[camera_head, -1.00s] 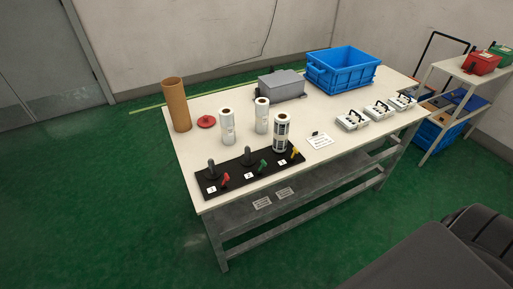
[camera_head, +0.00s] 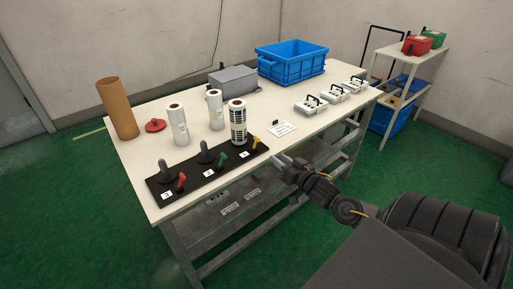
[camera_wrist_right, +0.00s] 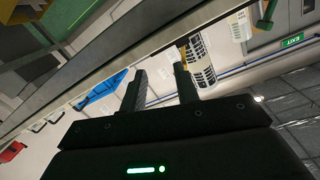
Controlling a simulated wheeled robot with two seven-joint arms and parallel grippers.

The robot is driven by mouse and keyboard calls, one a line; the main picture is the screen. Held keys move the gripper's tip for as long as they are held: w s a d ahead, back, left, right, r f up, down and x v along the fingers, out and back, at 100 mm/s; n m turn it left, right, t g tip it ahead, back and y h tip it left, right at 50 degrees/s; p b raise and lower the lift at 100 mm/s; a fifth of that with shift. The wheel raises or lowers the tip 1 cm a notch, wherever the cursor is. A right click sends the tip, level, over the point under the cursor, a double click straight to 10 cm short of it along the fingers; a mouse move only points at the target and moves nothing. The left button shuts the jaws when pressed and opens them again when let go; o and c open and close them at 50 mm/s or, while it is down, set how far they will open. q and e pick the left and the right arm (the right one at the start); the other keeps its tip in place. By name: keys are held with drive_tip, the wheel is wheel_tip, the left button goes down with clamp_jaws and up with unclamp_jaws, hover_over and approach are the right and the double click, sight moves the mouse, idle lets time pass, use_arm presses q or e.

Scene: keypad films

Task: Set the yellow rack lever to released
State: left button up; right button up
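The yellow rack lever (camera_head: 255,142) stands at the right end of a black rack (camera_head: 208,176) on the table's front edge; its handle looks raised and tilted. A film roll with dark print (camera_head: 238,122) stands on the rack beside it. A red lever (camera_head: 181,181) and a green lever (camera_head: 221,159) are on the same rack. My right gripper (camera_head: 278,160) is just right of the rack's yellow end, apart from the lever. In the right wrist view its fingers (camera_wrist_right: 160,84) are spread and empty, with the printed roll (camera_wrist_right: 201,64) beyond. My left gripper is out of view.
Two clear rolls (camera_head: 177,124), a brown tube (camera_head: 118,108) and a red disc (camera_head: 155,125) are on the table (camera_head: 140,150). A white card (camera_head: 282,128), grey box (camera_head: 233,79), blue crate (camera_head: 292,62) and several white keypad units (camera_head: 311,105) lie further right.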

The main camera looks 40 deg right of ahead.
drive_tip(key=t, duration=0.1)
approach(257, 137)
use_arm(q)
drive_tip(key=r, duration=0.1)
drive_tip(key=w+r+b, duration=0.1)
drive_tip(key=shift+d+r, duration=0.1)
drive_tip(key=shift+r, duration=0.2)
use_arm(e)
drive_tip(key=shift+y, duration=0.4)
drive_tip(key=w, duration=0.7)
drive_tip(key=w+d, duration=0.1)
drive_tip(key=w, duration=0.2)
drive_tip(key=shift+w+f, duration=0.15)
drive_tip(key=shift+f, duration=0.05)
drive_tip(key=shift+c, duration=0.4)
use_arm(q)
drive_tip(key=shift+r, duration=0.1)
use_arm(e)
clamp_jaws()
